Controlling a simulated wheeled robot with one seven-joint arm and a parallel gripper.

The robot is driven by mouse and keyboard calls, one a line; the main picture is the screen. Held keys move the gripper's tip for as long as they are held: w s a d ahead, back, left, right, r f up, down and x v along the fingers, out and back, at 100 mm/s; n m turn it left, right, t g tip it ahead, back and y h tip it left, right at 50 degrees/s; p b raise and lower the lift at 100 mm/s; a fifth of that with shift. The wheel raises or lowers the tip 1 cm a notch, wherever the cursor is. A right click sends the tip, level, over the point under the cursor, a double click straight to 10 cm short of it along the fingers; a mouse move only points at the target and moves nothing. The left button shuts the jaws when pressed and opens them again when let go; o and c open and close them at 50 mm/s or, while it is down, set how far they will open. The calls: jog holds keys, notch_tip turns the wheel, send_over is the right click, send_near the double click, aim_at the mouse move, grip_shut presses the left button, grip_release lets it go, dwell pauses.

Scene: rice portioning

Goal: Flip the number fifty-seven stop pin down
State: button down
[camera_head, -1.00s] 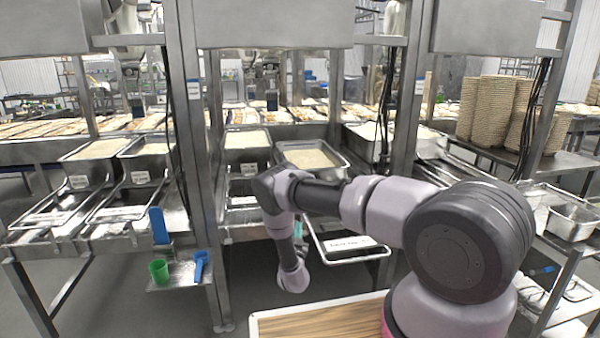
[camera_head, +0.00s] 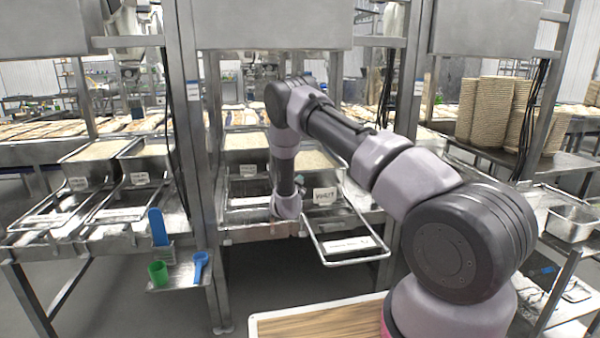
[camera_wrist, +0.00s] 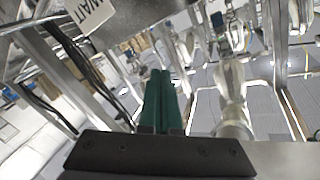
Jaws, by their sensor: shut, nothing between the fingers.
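My gripper shows in the wrist view (camera_wrist: 162,85) as two green fingers lying together, shut and empty. In the head view, its greenish tip (camera_head: 299,180) is partly hidden beside my bent arm, in front of the middle station. A white card (camera_head: 325,196) with large dark lettering stands just right of it. A card reading WAIT (camera_wrist: 86,12) shows at the upper left in the wrist view. I cannot make out a stop pin numbered fifty-seven in either view. Small parts near my gripper are hidden or too small to tell.
A wire-frame rack (camera_head: 345,245) juts forward right of my wrist. Rice pans (camera_head: 247,140) sit behind it. A steel post (camera_head: 190,150) stands left, with a green cup (camera_head: 158,273) and blue scoop (camera_head: 200,266) on a small shelf. A wooden board (camera_head: 320,322) lies at front.

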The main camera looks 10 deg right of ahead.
jog(key=shift+w+d+r+g, duration=0.1)
jog(key=shift+w+r+g, duration=0.1)
jog(key=shift+r, duration=0.7)
jog(key=shift+w+d+r+g, duration=0.1)
jog(key=shift+w+r, duration=0.05)
jog(key=shift+r, duration=0.7)
jog(key=s+d+r+g+y, duration=0.1)
jog(key=s+r+g+y, duration=0.2)
jog(key=r, duration=1.6)
jog(key=s+r+n+y, duration=0.2)
jog(key=s+r+y, duration=0.2)
jog(key=s+r, duration=0.7)
jog(key=s+r+n+g+y, duration=0.1)
jog(key=s+r+n+g, duration=0.15)
jog(key=s, duration=0.75)
jog(key=s+r+n+g+y, duration=0.1)
jog(key=s+r, duration=0.3)
jog(key=s, duration=0.7)
jog(key=s+f+n+g, duration=0.1)
jog(key=s+f+g, duration=0.1)
jog(key=s, duration=1.5)
jog(key=shift+s+d+f, duration=0.15)
jog(key=shift+s+d, duration=0.05)
jog(key=shift+d, duration=0.25)
